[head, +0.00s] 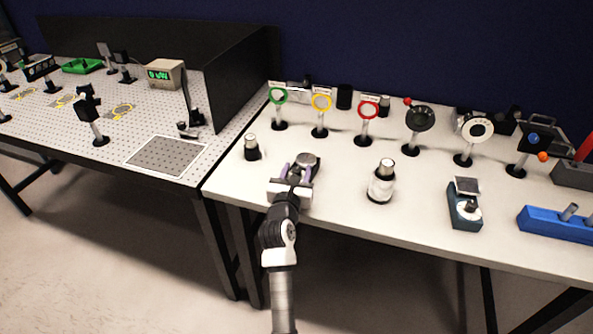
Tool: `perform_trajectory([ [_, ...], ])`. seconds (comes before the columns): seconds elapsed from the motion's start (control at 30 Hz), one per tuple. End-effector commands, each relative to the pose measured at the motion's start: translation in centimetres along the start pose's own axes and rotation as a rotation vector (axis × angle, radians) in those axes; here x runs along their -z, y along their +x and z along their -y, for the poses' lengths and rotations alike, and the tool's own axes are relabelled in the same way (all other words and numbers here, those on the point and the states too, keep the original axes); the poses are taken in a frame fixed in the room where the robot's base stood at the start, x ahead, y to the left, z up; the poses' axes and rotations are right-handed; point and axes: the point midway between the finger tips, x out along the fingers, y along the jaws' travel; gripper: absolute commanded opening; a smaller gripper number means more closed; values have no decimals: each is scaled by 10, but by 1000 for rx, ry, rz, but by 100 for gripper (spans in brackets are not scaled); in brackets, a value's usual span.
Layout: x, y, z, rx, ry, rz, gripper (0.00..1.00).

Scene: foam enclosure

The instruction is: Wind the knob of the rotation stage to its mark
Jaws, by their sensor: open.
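My gripper (298,169) is open over the left part of the white table, its two fingers pointing away from me. A low dark round device with a grey top (308,159), possibly the rotation stage, sits at the fingertips, partly hidden by them. I cannot tell whether the fingers touch it. Its knob and mark are not clear at this size. A black wheel with a red ball handle (420,118) and a white dial with a dark centre (477,128) stand on posts at the back right. A teal device with a white dial (467,211) sits at the front right.
A small jar (251,147) is left, a larger bottle (381,184) right. A blue block (556,225) lies far right. A perforated table (120,130) adjoins on the left.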

Motion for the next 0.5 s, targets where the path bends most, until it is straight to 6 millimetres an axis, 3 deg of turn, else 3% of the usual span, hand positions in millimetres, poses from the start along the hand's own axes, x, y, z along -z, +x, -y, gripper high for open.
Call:
perform_trajectory([
  [0.2, 0, 0, 0, 0, 0, 0, 43],
  [0.5, 0, 0, 0, 0, 0, -1, 3],
])
